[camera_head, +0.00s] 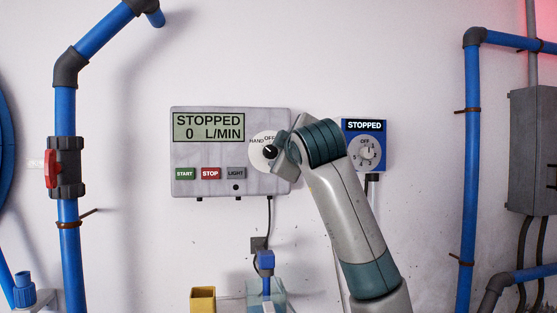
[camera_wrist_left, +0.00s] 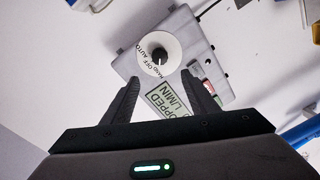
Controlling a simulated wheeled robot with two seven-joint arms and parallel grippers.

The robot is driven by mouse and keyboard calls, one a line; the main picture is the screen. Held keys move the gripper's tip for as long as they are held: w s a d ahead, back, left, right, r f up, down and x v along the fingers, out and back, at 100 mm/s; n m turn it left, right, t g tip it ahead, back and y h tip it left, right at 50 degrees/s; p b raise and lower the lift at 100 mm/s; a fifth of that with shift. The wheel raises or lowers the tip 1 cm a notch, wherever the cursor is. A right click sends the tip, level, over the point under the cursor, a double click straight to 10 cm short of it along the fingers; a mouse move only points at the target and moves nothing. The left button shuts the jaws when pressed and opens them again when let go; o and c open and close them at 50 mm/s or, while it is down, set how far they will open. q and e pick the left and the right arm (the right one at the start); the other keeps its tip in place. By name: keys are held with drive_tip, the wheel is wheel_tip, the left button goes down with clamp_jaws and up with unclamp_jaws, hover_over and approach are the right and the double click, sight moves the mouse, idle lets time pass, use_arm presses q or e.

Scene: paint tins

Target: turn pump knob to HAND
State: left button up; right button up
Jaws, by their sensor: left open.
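The pump panel (camera_head: 190,158) is a grey wall box whose display (camera_head: 209,127) reads STOPPED, 0 L/MIN. Its black knob (camera_head: 270,152) sits on a white dial marked HAND and OFF, with AUTO hidden by my arm. In the wrist view the knob (camera_wrist_left: 160,58) and all three labels show. Its white mark appears to point toward HAND. My left gripper (camera_head: 284,156) is at the dial's right side, its fingers largely hidden in the head view. In the wrist view my left gripper (camera_wrist_left: 160,82) is open, fingertips apart on either side of the dial's lower edge. Contact cannot be told.
Green START (camera_head: 185,174), red STOP (camera_head: 210,174) and grey LIGHT (camera_head: 236,173) buttons sit under the display. A blue STOPPED box (camera_head: 378,150) with a dial is close right of my arm. Blue pipes (camera_head: 67,240) run along both sides. A yellow container (camera_head: 203,300) stands below.

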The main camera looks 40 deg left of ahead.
use_arm(q)
drive_tip(key=shift+v, duration=1.15)
drive_tip(key=shift+w, duration=0.1)
